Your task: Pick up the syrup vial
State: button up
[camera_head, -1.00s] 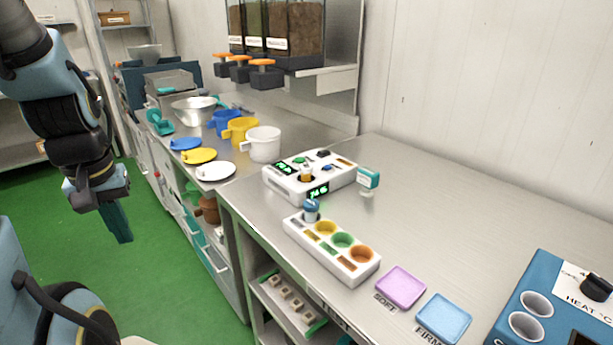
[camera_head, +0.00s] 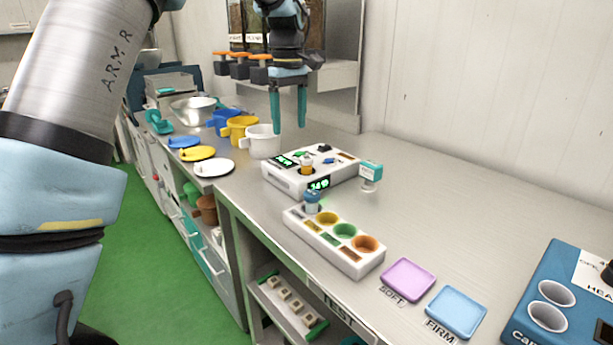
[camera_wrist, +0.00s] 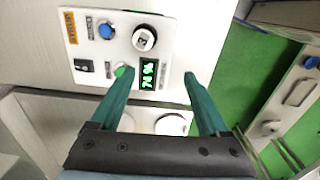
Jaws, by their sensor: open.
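A blue-capped vial (camera_head: 312,201) stands in the first well of the white rack (camera_head: 361,268). A small clear bottle with a teal label (camera_head: 370,176) stands beside the device. My gripper (camera_head: 289,126) is open and empty, above and behind the device.
A white mug (camera_head: 264,142), a yellow cup (camera_head: 239,129) and several coloured lids are on the counter to the left. A purple pad (camera_head: 408,279), a blue pad (camera_head: 456,311) and a blue heating unit (camera_head: 560,295) are at right. The counter's back right is clear.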

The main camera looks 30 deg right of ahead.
aim_at(307, 157)
jog(key=d, duration=0.1)
jog(key=s+d, duration=0.1)
jog(key=d, duration=0.1)
jog(key=shift+s+d+f, duration=0.15)
jog(key=shift+s+d, duration=0.15)
jog(key=shift+d, duration=0.1)
notch_tip(307, 157, down, 10)
jog(key=p, duration=0.2)
jog(key=shift+p, duration=0.3)
grip_shut()
